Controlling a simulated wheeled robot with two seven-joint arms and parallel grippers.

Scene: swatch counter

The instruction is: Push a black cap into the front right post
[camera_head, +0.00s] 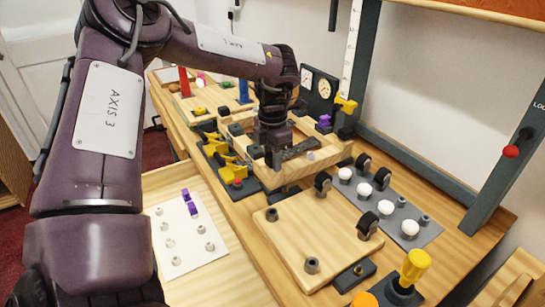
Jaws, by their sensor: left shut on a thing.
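My left gripper (272,152) reaches down over a wooden frame (318,153) in the middle of the table. Its dark fingers are shut; whatever they hold is small, dark and largely hidden. In front lies a wooden board (290,235) with two grey posts, at the left (272,214) and at the front (311,265). I cannot tell which post is the front right one. My right gripper is out of view.
A grey plate (425,230) at the right carries white knobs and black wheels. A white sheet (185,262) at the left holds several grey nuts and purple clips. A yellow knob (414,265) stands at the front right. Yellow clamps (222,150) stand left of the frame.

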